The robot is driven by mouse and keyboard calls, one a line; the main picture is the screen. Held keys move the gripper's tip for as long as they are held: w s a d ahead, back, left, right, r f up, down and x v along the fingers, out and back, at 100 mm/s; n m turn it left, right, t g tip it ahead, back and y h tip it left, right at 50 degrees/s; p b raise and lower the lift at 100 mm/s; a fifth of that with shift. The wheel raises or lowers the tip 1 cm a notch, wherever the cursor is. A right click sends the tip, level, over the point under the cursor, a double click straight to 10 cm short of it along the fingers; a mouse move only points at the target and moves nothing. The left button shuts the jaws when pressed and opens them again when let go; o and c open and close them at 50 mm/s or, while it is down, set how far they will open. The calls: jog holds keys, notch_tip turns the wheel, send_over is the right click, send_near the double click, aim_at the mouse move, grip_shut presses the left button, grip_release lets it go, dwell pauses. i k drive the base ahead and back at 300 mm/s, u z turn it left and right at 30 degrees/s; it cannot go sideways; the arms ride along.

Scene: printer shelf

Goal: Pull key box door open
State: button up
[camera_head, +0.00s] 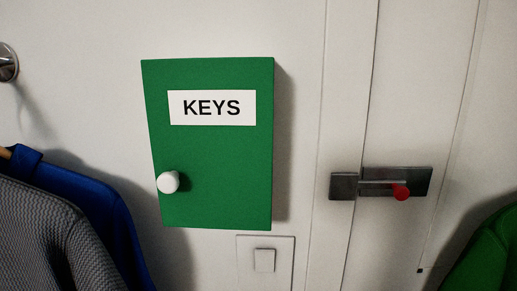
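The green key box (222,170) hangs on the white wall in the middle of the head view. Its door bears a white label (212,108) reading "KEYS". The door looks shut. A round white knob (168,182) sticks out near the door's lower left edge. The right side of the box casts a shadow on the wall. My gripper is not in view.
Grey and blue garments (95,205) hang at the lower left, close to the knob's side. A light switch (264,260) sits just below the box. A metal latch with a red knob (400,192) is at the right, and a green garment (490,255) hangs lower right.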

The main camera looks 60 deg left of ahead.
aim_at(210, 121)
jog(key=k, duration=0.75)
jog(key=z, duration=1.1)
jog(key=i, duration=0.95)
jog(key=u, duration=3.85)
jog(key=i, duration=0.5)
jog(key=u, duration=0.2)
